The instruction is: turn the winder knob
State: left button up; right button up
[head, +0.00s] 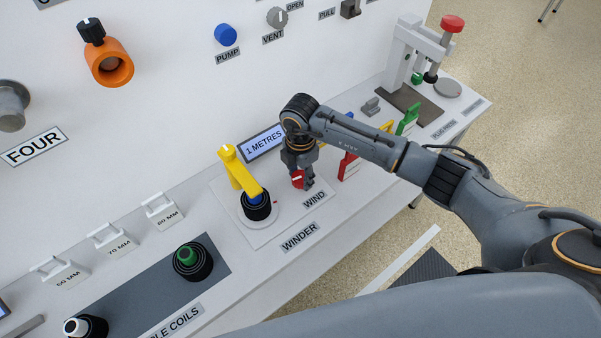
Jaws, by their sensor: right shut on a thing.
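The winder knob (297,179) is red with a white mark and sits on the winder's pale base plate, behind the WIND label (314,199). My right gripper (302,182) points down over it and is shut on it; the fingers hide part of the knob. The winder (230,167) has a yellow arm reaching over a black coil (257,207) with a blue centre, left of the knob. A display (263,143) behind reads 1 METRES. My left gripper is not in view.
Red, yellow and green upright pieces (348,167) stand close to the right of my gripper. A press with a red top (452,24) is at the far right. A grey mat (130,290) with coils lies at the front left. The WINDER label (299,237) marks the bench's front.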

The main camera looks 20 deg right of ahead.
aim_at(301, 177)
dwell(0.4)
jog(key=o, duration=1.1)
jog(key=shift+o, duration=0.2)
jog(key=shift+r, duration=0.1)
notch_tip(301, 177, up, 12)
